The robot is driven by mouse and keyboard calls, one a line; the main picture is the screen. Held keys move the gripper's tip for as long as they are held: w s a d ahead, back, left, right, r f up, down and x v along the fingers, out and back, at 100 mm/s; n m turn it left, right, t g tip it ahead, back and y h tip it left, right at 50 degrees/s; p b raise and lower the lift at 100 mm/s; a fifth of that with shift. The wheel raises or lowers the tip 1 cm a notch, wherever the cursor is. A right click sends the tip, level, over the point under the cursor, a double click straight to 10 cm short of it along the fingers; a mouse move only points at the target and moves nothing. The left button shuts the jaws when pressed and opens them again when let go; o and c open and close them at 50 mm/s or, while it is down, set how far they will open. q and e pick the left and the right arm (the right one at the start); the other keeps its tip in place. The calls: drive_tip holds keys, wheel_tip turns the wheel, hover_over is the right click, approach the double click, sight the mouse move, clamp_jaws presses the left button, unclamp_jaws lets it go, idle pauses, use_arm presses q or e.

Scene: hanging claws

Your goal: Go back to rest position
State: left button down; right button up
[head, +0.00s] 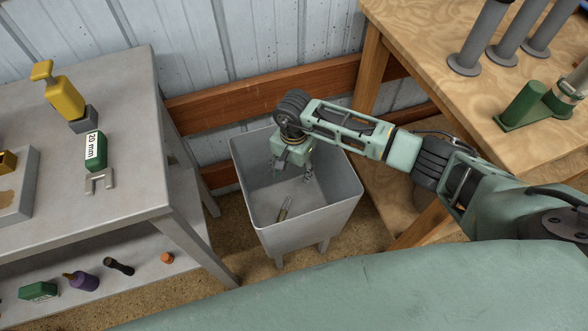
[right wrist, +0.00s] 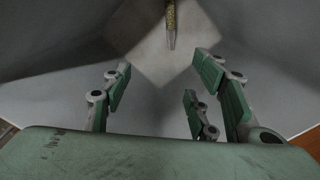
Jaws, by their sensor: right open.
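My right arm reaches in from the right in the head view, and my right gripper (head: 294,168) hangs fingers down inside the upper part of a grey bin (head: 300,226). In the right wrist view, the right gripper (right wrist: 160,90) has its fingers spread wide with nothing between them. A small brass-coloured pointed item (head: 284,208) lies on the bin's floor, below and apart from the fingers. It also shows at the top of the right wrist view (right wrist: 171,22). My left gripper is not in view.
A grey metal table (head: 130,190) stands left of the bin, with a yellow tool (head: 64,98) and a green "20 mm" claw (head: 96,155). Several items lie on its lower shelf. A wooden table (head: 420,60) with grey posts stands right. The bin's rim surrounds the gripper.

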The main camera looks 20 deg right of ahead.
wheel_tip(320, 180, up, 7)
idle(0.4)
drive_tip(key=shift+r, duration=0.1)
